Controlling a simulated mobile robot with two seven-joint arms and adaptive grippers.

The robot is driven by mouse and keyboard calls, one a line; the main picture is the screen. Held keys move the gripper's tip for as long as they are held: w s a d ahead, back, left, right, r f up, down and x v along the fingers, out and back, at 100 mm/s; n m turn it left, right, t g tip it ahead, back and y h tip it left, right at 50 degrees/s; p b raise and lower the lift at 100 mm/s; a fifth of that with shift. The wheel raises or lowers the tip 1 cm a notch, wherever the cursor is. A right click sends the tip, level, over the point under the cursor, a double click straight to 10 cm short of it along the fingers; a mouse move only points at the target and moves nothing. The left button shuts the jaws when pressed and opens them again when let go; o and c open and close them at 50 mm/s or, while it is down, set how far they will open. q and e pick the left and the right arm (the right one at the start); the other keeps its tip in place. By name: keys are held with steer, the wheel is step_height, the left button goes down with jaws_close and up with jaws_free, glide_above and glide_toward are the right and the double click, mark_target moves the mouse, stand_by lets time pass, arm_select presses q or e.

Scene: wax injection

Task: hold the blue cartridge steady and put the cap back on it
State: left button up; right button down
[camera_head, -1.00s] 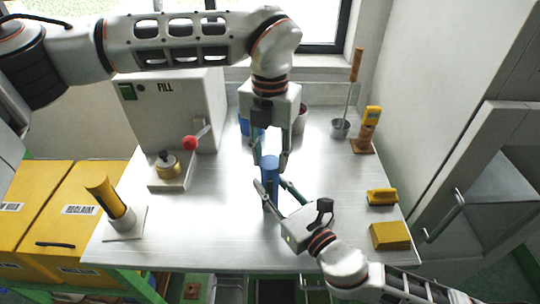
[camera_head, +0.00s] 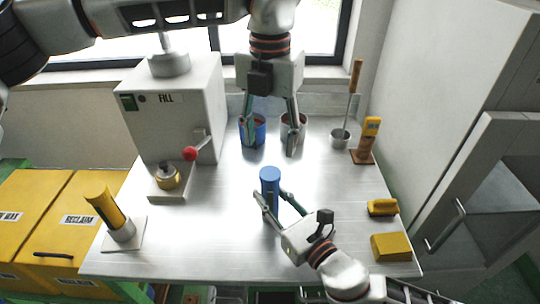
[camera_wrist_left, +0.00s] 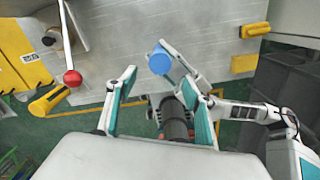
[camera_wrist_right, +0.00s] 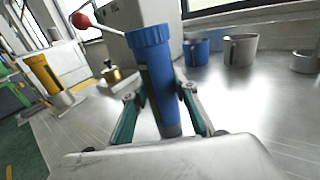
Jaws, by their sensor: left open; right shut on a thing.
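The blue cartridge (camera_head: 270,195) stands upright on the metal table. Its ribbed blue cap (camera_wrist_right: 148,36) sits on its top; from here it looks level, but I cannot tell how tightly it is seated. My right gripper (camera_head: 271,198) is shut around the cartridge body from the front right, below the cap. My left gripper (camera_head: 270,148) is open and empty, pointing down above and behind the cartridge, clear of the cap. In the left wrist view the round cap top (camera_wrist_left: 159,62) shows beyond the open left fingers.
A blue mug (camera_wrist_right: 196,52) and a grey mug (camera_wrist_right: 240,50) stand at the back. The fill machine (camera_head: 175,110) with its red-knobbed lever (camera_head: 190,153) is at the left. A yellow cartridge (camera_head: 105,207) stands front left. A yellow brush (camera_head: 382,207) and block (camera_head: 391,247) lie right.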

arm_select(q)
step_height(320, 180, up, 4)
steer(key=shift+f, duration=0.15)
arm_select(e)
steer(key=c, duration=1.5)
jaws_free()
steer(key=shift+s+d, duration=0.1)
steer(key=v, duration=1.1)
steer(key=shift+s+d, duration=0.2)
steer(key=shift+s, duration=0.1)
